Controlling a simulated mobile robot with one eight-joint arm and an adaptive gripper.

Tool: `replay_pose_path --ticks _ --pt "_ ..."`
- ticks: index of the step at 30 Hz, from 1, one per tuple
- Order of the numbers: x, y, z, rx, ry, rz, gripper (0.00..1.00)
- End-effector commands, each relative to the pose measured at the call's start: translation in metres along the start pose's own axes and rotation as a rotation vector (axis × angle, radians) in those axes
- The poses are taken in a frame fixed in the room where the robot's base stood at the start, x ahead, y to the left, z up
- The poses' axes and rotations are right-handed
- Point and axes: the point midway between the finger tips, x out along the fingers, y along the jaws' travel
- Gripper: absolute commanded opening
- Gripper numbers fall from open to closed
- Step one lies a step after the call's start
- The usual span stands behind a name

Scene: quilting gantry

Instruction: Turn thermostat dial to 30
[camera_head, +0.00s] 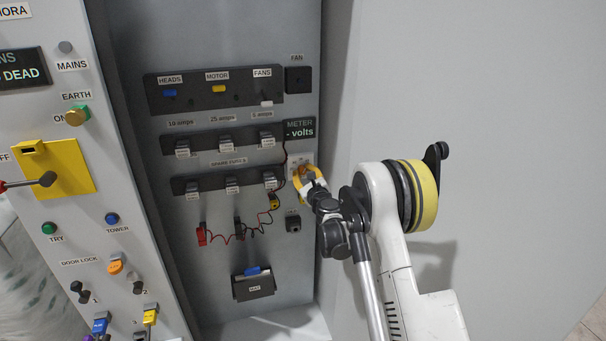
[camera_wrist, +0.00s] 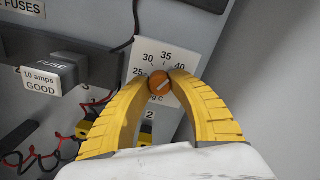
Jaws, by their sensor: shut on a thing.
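The thermostat dial is a small orange knob (camera_wrist: 159,83) on a white scale plate (camera_wrist: 190,57) marked 25, 30, 35 and 40. A pale line crosses the knob on a slant, from lower left to upper right; I cannot tell which end is the pointer. My gripper (camera_wrist: 161,78) has its yellow fingers shut on the knob, one on each side. In the head view my gripper (camera_head: 308,180) is at the white plate (camera_head: 292,161) on the right of the panel, and the knob is mostly hidden.
A fuse block (camera_wrist: 55,72) stands out left of the dial. The METER display (camera_head: 299,129) is just above it. A red and black test lead (camera_head: 204,234) hangs below left. A small black box (camera_head: 293,222) is below. A plain grey wall (camera_head: 480,80) is to the right.

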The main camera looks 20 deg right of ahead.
Motion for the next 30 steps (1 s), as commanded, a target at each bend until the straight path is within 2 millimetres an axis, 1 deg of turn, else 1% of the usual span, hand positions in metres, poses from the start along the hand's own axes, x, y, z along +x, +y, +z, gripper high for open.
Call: replay_pose_path --ticks 30 --pt "0.0002 -0.0018 0.0001 -0.956 0.001 -0.001 0.0"
